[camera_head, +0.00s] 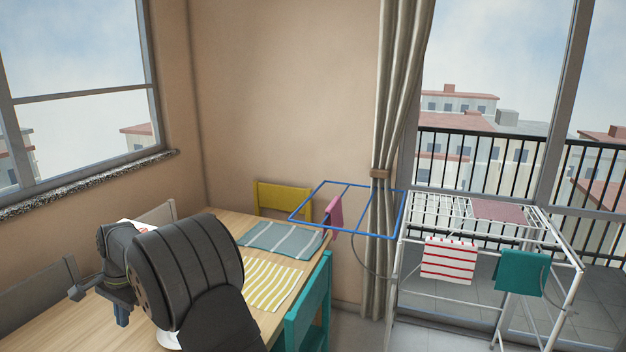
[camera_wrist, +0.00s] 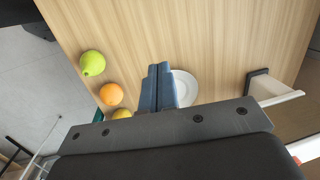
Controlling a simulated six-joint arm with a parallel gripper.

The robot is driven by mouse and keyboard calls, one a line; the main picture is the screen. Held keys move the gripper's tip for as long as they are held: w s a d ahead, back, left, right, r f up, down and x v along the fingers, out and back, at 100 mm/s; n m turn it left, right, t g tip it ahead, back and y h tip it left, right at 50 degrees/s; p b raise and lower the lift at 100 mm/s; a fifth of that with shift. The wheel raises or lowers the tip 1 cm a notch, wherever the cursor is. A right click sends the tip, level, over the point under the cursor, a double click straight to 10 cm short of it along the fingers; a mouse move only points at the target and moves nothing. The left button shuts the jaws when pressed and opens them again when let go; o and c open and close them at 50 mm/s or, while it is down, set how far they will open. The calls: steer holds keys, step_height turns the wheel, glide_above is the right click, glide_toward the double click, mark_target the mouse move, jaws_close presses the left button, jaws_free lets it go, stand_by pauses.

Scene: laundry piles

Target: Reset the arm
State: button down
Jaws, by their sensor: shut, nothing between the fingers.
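My gripper (camera_wrist: 158,86) shows in the wrist view with its two blue fingers together and nothing between them. It points down over the wooden table, and a white plate (camera_wrist: 185,88) lies below, partly hidden by the fingers.
A grey-blue striped cloth (camera_head: 281,239) and a yellow-striped cloth (camera_head: 270,285) lie on the table. A green fruit (camera_wrist: 92,63) and an orange (camera_wrist: 112,94) are near its edge. A teal chair (camera_head: 308,310), a yellow chair (camera_head: 284,198) and a blue hanging frame (camera_head: 305,207) stand around.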

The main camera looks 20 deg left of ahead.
steer(key=shift+s+d+r, duration=0.6)
steer(key=shift+d+r, duration=0.05)
steer(key=shift+r, duration=0.25)
